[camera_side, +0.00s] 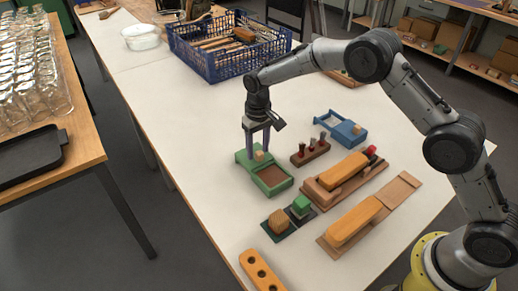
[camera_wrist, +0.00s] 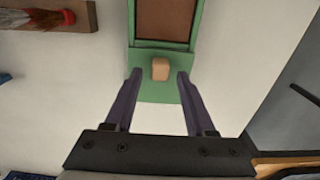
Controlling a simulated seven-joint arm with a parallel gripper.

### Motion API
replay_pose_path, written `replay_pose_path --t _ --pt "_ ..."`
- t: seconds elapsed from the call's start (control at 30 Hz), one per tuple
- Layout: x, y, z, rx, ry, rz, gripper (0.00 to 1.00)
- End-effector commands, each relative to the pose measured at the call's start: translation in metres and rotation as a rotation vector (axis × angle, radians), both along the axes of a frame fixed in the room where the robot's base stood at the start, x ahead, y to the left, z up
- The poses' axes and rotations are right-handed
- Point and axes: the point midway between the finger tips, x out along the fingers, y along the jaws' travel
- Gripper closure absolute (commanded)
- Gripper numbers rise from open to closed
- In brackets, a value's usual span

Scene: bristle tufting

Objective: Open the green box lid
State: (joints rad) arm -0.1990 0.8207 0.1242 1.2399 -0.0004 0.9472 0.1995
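The green box (camera_side: 288,186) stands on the white table in the side view. Its brown inside (camera_side: 273,176) is uncovered at the near end. A green lid part (camera_side: 242,158) with a small wooden knob (camera_side: 259,156) is at the far end; the knob also shows in the wrist view (camera_wrist: 160,69). My gripper (camera_side: 258,153) is open over the lid. In the wrist view its two purple fingers (camera_wrist: 159,75) stand on either side of the knob, with gaps between. I cannot tell whether the fingertips touch the lid.
A blue box (camera_side: 350,134), a peg rack (camera_side: 310,151) and wooden brush blocks (camera_side: 343,170) are to the right. A small dark tray with a green block (camera_side: 301,205) is in front. A blue crate (camera_side: 215,68) stands behind.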

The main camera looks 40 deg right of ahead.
Motion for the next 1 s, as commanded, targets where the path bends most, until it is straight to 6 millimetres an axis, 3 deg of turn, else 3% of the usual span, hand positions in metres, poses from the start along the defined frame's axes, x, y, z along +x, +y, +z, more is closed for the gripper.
replay_pose_path --t 0.27,0.43,1.0 --pt "-0.002 0.000 -0.001 -0.001 0.007 0.000 0.43" --pt "-0.001 0.000 0.010 -0.001 0.004 0.000 0.43" --pt "-0.002 0.000 0.119 0.000 0.003 0.000 0.43"
